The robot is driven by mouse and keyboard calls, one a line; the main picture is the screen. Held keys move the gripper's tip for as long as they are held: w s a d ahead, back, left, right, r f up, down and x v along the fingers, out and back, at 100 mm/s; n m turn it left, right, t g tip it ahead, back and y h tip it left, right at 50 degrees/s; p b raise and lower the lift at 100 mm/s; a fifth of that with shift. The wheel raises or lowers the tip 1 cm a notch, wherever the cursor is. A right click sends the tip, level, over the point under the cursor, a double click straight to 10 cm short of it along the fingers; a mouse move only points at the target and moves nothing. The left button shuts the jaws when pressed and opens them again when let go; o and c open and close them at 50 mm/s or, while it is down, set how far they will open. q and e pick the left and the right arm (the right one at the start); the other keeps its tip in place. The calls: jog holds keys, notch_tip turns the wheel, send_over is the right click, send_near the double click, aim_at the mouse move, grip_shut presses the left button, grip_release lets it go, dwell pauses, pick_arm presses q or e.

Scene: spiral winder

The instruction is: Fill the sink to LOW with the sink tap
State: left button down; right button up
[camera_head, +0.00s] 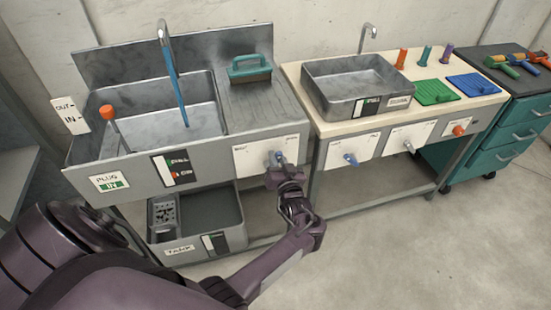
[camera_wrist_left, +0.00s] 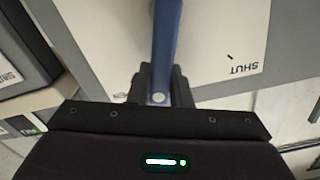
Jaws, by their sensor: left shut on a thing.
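The large grey sink (camera_head: 205,122) is at the left, with a curved metal spout (camera_head: 163,30) above it. A blue stream (camera_head: 175,78) runs from the spout down into the basin. The level gauge (camera_head: 173,168) on the sink front shows green and red marks, too small to read. My left gripper (camera_head: 284,174) is at the white tap plate (camera_head: 259,157) and shut on the blue tap lever (camera_wrist_left: 166,45). The lever lies between its fingers (camera_wrist_left: 160,88) in the wrist view. The plate reads SHUT at one side. My right gripper is out of view.
A tank (camera_head: 204,240) sits below. A second basin (camera_head: 356,86) with other handles stands right. Open floor lies in front.

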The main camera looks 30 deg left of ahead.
pick_arm(q)
jog(key=shift+w+a+r, duration=0.1)
jog(key=shift+r, duration=0.05)
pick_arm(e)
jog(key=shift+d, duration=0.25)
pick_arm(q)
jog(key=c, duration=1.3)
grip_release()
jog(key=shift+f, duration=0.2)
